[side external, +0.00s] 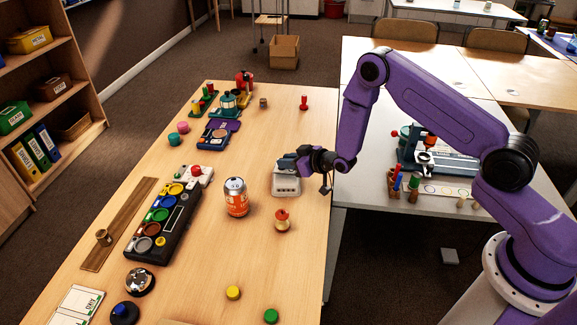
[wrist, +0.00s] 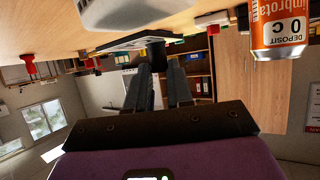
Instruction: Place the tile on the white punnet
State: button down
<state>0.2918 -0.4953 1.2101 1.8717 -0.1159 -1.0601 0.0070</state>
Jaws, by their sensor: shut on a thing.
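The white punnet (side external: 286,185) stands on the wooden table, right of the orange can. Its pale side also shows at the top of the wrist view (wrist: 120,12). My gripper (side external: 291,161) is low over the punnet's upper edge, reaching in from the right. In the wrist view my gripper (wrist: 160,70) has its fingers close together on a small dark piece (wrist: 156,53), which I take to be the tile.
An orange can (side external: 236,198) stands left of the punnet, and also shows in the wrist view (wrist: 278,30). A red-topped wooden figure (side external: 282,220) stands just in front. A black tray with coloured cups (side external: 166,225) lies further left. The table behind the punnet is mostly clear.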

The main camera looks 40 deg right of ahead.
jog(key=shift+f, duration=0.95)
jog(key=shift+f, duration=0.15)
jog(key=c, duration=1)
grip_release()
jog(key=shift+s+r, duration=0.1)
jog(key=shift+r, duration=0.1)
jog(key=v, duration=1.1)
jog(key=shift+s+r, duration=0.15)
jog(key=shift+s, duration=0.2)
